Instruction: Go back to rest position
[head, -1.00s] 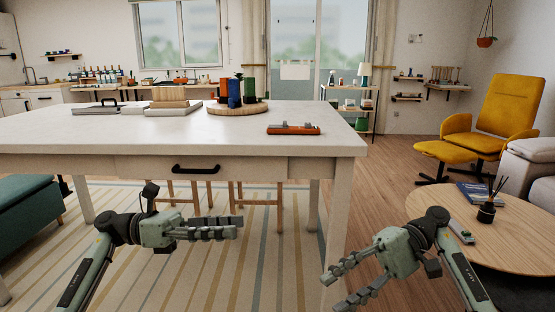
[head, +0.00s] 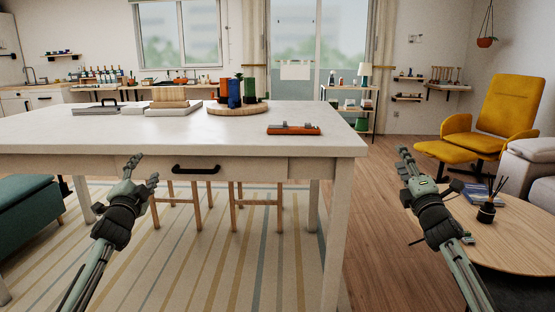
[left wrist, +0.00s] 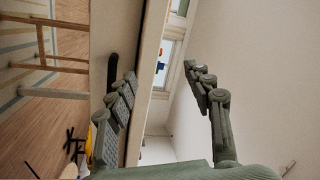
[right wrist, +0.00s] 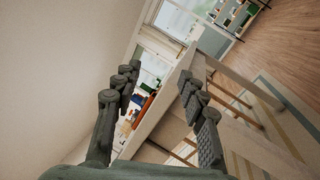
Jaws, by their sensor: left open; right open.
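My left gripper (head: 146,170) is in front of the white table (head: 335,149), left of the drawer's black handle (head: 196,169). It points up and forward. Its two fingers are apart with nothing between them, as the left wrist view (left wrist: 165,85) also shows. My right gripper (head: 405,158) is right of the white table, over the wood floor and near the round coffee table. It points up and is open and empty. In the right wrist view (right wrist: 158,80) its fingers stand apart, with the table edge beyond them.
On the white table are an orange object (head: 293,129), a round wooden board (head: 238,110) with coloured items, and stacked books (head: 172,105). A coffee table (head: 525,230) with a dark reed holder (head: 486,213), a yellow chair (head: 505,110) and a teal bench (head: 25,210) stand around.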

